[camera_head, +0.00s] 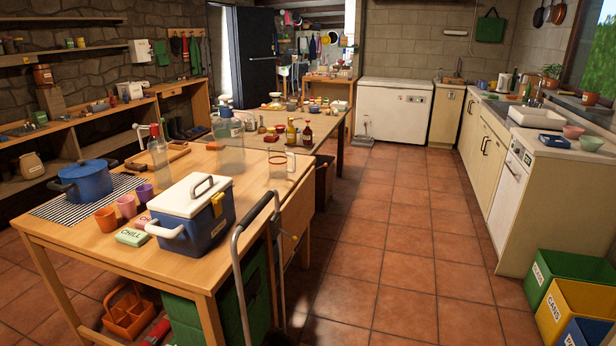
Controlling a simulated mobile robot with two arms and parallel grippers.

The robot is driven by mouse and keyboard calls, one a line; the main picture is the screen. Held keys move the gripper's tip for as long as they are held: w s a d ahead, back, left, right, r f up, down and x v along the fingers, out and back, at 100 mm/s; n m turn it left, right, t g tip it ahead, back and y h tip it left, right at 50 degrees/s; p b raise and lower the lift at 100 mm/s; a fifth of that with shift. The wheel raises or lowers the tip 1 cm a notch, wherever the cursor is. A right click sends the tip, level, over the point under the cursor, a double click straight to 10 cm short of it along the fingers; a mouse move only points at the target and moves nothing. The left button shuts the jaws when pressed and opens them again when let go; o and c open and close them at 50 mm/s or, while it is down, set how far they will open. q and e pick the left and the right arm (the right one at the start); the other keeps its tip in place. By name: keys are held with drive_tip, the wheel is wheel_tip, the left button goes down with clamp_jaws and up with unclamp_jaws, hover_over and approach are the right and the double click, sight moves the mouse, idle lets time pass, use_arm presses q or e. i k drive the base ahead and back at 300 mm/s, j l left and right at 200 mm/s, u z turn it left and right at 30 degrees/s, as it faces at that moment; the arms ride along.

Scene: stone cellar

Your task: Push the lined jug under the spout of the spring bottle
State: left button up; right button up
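A clear glass jug (279,166) with a reddish line near its top and a handle on its right stands on the near wooden table (222,262), towards its far right edge. A large clear bottle (229,131) with a bluish-grey top and a label stands to its left and farther back. I cannot tell for certain which of the two is the spring bottle. The jug stands apart from both. Neither of my grippers is in view.
A white-lidded blue cooler (196,222), several cups (126,206) and a blue pot (84,182) stand on the near table. A grey cart handle (237,262) rises at its right side. The tiled floor (390,240) to the right is clear. Coloured crates (568,279) stand at lower right.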

sight(277, 155)
drive_tip(key=i+l+u, duration=0.5)
drive_tip(key=i+l, duration=0.15)
drive_tip(key=l, duration=0.15)
drive_tip(key=i+l+u, duration=0.2)
drive_tip(key=i, duration=0.2)
drive_tip(key=i+l+u, duration=0.2)
drive_tip(key=i, duration=0.15)
